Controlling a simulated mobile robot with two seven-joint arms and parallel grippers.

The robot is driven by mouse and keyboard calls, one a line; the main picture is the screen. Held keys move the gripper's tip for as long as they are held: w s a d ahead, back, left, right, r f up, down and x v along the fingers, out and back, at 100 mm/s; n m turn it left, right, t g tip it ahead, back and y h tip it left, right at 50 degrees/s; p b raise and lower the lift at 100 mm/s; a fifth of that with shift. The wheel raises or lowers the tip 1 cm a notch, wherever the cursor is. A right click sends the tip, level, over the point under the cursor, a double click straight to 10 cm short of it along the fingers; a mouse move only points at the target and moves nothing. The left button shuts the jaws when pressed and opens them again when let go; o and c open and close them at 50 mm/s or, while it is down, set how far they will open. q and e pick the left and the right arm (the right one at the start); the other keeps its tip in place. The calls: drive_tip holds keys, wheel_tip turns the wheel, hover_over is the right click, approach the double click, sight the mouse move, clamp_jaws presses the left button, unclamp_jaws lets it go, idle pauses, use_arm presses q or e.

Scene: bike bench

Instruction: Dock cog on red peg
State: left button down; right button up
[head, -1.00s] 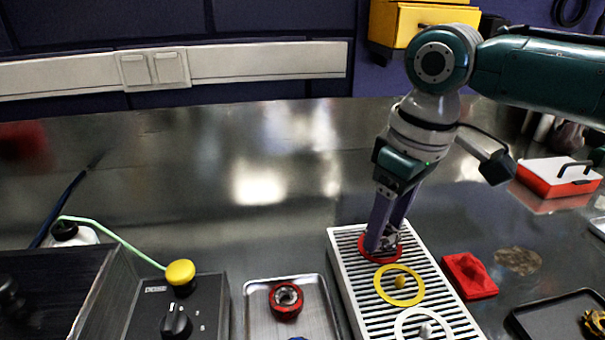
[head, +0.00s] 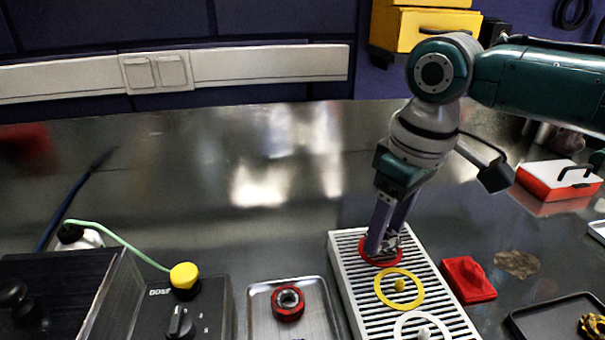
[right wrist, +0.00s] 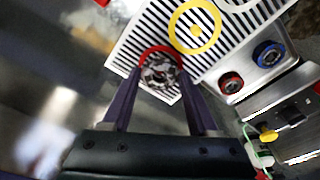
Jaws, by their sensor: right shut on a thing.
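My right gripper (head: 388,240) points down at the far end of the slatted white rack (head: 343,262) and is shut on a grey metal cog (right wrist: 158,71). The cog lies within the red ring (head: 381,263) in the right wrist view, with my fingers on either side of it. The red peg is hidden by the cog and fingers, so I cannot tell if the cog is fully seated on it. The yellow ring (head: 379,290) with its yellow peg (head: 399,285) and the white ring (head: 400,322) lie nearer along the rack. My left gripper is not in view.
A metal tray (head: 258,300) left of the rack holds a red round part (head: 288,303) and a blue one (right wrist: 268,53). A black tray (head: 535,318) is at the right.

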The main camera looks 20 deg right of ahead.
sight(391, 240)
drive_tip(key=shift+f, duration=0.1)
idle(0.4)
drive_tip(key=shift+f+b, duration=0.4)
drive_tip(key=shift+f, duration=0.1)
drive_tip(key=o, duration=1.1)
drive_tip(key=shift+o, duration=0.2)
drive_tip(key=r+p, duration=0.2)
drive_tip(key=p, duration=0.1)
drive_tip(key=r+p, duration=0.5)
drive_tip(key=p, duration=0.1)
drive_tip(key=shift+s+d+r, duration=0.1)
drive_tip(key=shift+s+r, duration=0.05)
drive_tip(key=shift+s, duration=0.25)
drive_tip(key=r+p, duration=0.1)
drive_tip(key=p, duration=0.1)
drive_tip(key=r+p, duration=0.2)
drive_tip(key=shift+s+d+r+p, duration=0.1)
drive_tip(key=shift+s+r+p, duration=0.1)
drive_tip(key=shift+r+p, duration=0.1)
